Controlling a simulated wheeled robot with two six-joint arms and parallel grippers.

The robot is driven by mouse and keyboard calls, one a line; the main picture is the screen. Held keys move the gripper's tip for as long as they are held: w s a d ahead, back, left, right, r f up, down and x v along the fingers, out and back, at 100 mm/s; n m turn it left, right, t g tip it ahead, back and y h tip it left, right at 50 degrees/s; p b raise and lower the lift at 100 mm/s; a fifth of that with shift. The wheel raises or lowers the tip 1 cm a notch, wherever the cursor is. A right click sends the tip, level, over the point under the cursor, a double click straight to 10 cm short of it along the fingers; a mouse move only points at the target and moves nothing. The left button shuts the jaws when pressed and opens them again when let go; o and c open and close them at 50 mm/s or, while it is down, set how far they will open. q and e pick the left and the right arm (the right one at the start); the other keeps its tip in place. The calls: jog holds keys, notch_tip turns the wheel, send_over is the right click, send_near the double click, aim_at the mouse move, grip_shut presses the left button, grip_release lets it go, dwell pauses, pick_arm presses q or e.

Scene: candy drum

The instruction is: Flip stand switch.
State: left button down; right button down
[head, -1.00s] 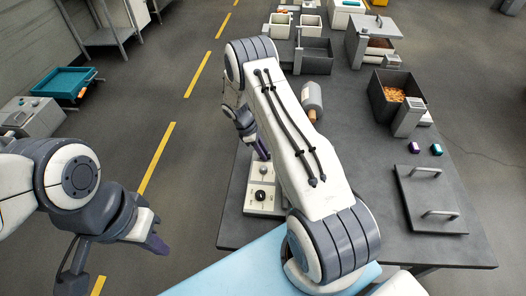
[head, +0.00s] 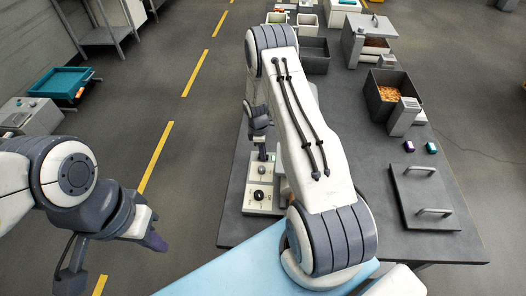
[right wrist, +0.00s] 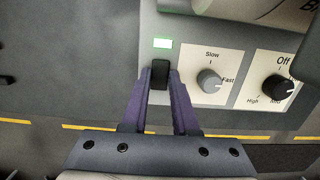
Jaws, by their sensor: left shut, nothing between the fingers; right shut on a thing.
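The stand's control panel (head: 249,196) is a pale box near the table's left edge. In the right wrist view its black switch (right wrist: 160,72) sits below a lit green lamp (right wrist: 163,43). My right gripper (right wrist: 160,76) has its purple fingers on both sides of the switch, shut on it. In the head view the right gripper (head: 262,154) is at the panel's far end, where the switch is hidden. My left gripper (head: 158,243) is shut and empty over the floor at left.
A grey Slow/Fast knob (right wrist: 209,80) and a black Off/High/Med knob (right wrist: 279,88) are right of the switch. A bin of orange candy (head: 378,95), purple and teal blocks and a handled plate (head: 410,190) stand on the right of the table (head: 360,215).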

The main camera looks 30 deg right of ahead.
jog(key=c, duration=0.7)
grip_release()
jog(key=shift+w+a+r+b, duration=0.15)
jog(key=shift+r+b, duration=0.2)
jog(key=shift+r, duration=1.4)
jog(key=shift+w+a+r+b, duration=0.15)
jog(key=shift+r+b, duration=0.15)
jog(key=shift+r, duration=1.4)
jog(key=shift+a+r+b, duration=0.15)
jog(key=shift+r+b, duration=0.2)
jog(key=shift+r, duration=1.4)
